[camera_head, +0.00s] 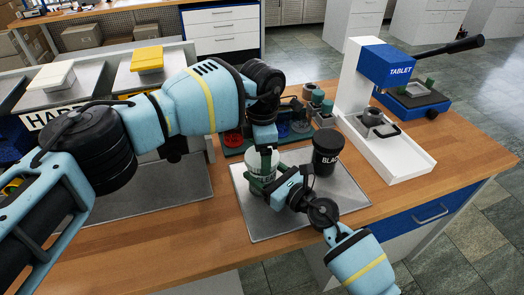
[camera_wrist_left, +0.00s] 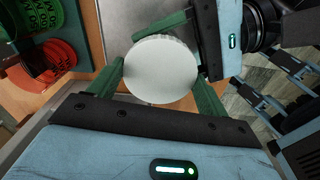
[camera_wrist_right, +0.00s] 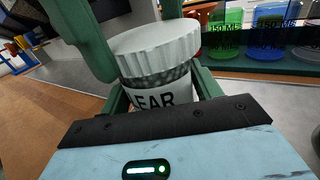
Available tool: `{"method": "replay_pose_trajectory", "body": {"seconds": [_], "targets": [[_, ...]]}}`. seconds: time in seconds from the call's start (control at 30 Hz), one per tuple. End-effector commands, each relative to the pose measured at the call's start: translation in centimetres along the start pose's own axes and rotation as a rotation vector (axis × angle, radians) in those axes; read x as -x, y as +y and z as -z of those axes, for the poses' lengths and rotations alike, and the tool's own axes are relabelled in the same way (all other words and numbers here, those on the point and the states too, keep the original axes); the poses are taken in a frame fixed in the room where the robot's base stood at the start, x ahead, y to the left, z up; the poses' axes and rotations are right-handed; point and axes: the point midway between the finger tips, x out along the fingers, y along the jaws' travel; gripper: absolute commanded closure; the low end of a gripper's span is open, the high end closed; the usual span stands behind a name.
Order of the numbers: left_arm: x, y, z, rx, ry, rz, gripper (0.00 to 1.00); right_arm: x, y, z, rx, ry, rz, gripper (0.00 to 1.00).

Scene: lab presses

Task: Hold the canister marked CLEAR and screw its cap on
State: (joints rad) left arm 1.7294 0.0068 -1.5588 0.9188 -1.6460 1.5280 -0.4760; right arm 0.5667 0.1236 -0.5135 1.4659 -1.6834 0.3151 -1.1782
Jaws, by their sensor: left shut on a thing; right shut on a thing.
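The white canister marked CLEAR (camera_head: 262,163) stands on the grey metal mat (camera_head: 240,207); its label partly shows in the right wrist view (camera_wrist_right: 155,100). My right gripper (camera_head: 278,187) is shut around the canister's body from the side. The white ribbed cap (camera_wrist_right: 157,47) sits over the canister's top, with a dark band visible between it and the label. My left gripper (camera_wrist_left: 160,88) is shut on the cap, its green fingers on either side of the round cap (camera_wrist_left: 160,70). I cannot tell how tightly the cap is seated.
A black canister marked BLACK (camera_head: 327,152) stands to the right on the mat. Behind is a green rack with red, green and blue labelled cups (camera_wrist_right: 270,28). The TABLET press (camera_head: 395,68) stands further right. A metal tray (camera_head: 150,190) lies left, below my left arm.

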Motion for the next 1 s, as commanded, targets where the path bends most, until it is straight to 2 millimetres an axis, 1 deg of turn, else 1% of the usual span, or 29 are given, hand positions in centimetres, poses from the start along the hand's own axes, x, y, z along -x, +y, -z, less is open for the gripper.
{"method": "replay_pose_trajectory", "body": {"seconds": [0.03,0.2,0.4,0.57,0.6,0.7,0.73,1.0], "targets": [[0.05,-0.03,-0.02,-0.078,0.000,0.000,0.50,0.02,-0.04,0.08,0.000,0.001,0.001,1.00],[0.04,-0.03,-0.03,-0.356,0.000,0.000,0.50,0.02,-0.04,0.08,0.000,0.001,0.001,1.00],[0.03,-0.03,-0.02,-0.648,0.000,0.000,0.50,0.03,-0.05,0.08,0.000,0.002,0.001,1.00],[0.02,-0.03,-0.03,-0.645,-0.001,0.000,0.50,0.03,-0.05,0.08,0.000,0.002,0.001,1.00],[0.02,-0.03,-0.03,-0.645,-0.001,0.000,0.17,0.03,-0.05,0.08,0.000,0.002,0.001,1.00],[0.01,-0.03,-0.02,-0.644,-0.001,0.000,0.04,0.03,-0.05,0.08,0.000,0.002,0.001,1.00],[0.00,-0.02,-0.02,-0.644,-0.001,0.000,0.01,0.03,-0.05,0.08,0.000,0.002,0.001,1.00],[0.00,-0.01,-0.01,-0.642,0.000,0.000,0.01,0.03,-0.04,0.08,0.000,0.001,0.001,1.00]]}}
